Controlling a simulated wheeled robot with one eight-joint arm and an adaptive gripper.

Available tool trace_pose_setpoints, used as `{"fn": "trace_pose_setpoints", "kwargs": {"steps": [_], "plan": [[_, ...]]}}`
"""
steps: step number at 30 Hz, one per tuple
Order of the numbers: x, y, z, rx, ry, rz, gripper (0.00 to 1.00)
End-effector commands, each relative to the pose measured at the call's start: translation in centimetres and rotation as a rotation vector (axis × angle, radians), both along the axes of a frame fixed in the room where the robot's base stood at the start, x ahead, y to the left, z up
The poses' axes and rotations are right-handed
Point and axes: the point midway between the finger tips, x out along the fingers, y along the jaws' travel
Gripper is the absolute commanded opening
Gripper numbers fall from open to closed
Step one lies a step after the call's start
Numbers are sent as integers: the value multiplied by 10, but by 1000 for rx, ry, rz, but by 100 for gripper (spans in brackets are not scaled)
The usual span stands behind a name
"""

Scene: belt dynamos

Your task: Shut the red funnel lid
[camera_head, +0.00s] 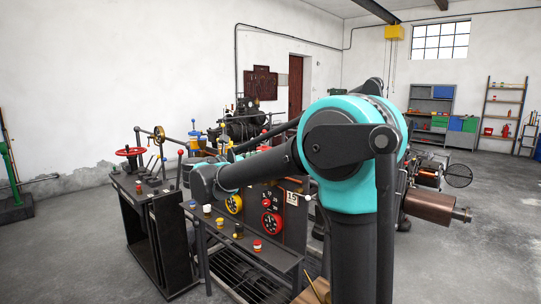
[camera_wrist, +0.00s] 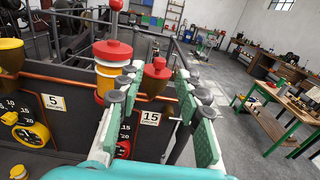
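In the wrist view, a red lid (camera_wrist: 158,69) with a small knob sits at the top of a brown funnel (camera_wrist: 152,86), above the "15" plate. I cannot tell whether it is fully seated. My gripper (camera_wrist: 159,72) is open, its green-padded fingers spread to either side of the lid in the picture. No contact shows, and the gap in depth is unclear. The left finger partly covers a red-topped stack (camera_wrist: 112,50) with white and orange-yellow bands. In the head view I cannot make out the gripper or the red lid clearly behind my arm.
A yellow-topped funnel (camera_wrist: 10,57) stands at the left, above the "5" plate (camera_wrist: 55,102). The dark control panel (camera_head: 295,226) carries red and yellow dials. A bench with a red handwheel (camera_head: 130,151) stands left.

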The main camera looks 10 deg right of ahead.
Motion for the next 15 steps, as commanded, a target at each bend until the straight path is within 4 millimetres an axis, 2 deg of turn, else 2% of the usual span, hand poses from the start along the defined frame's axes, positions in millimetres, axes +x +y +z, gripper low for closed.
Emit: {"fn": "trace_pose_setpoints", "kwargs": {"steps": [1,6,15], "plan": [[-5,9,0,0,0,5,35],[-19,26,0,0,0,2,35],[-25,33,0,0,0,0,35]]}}
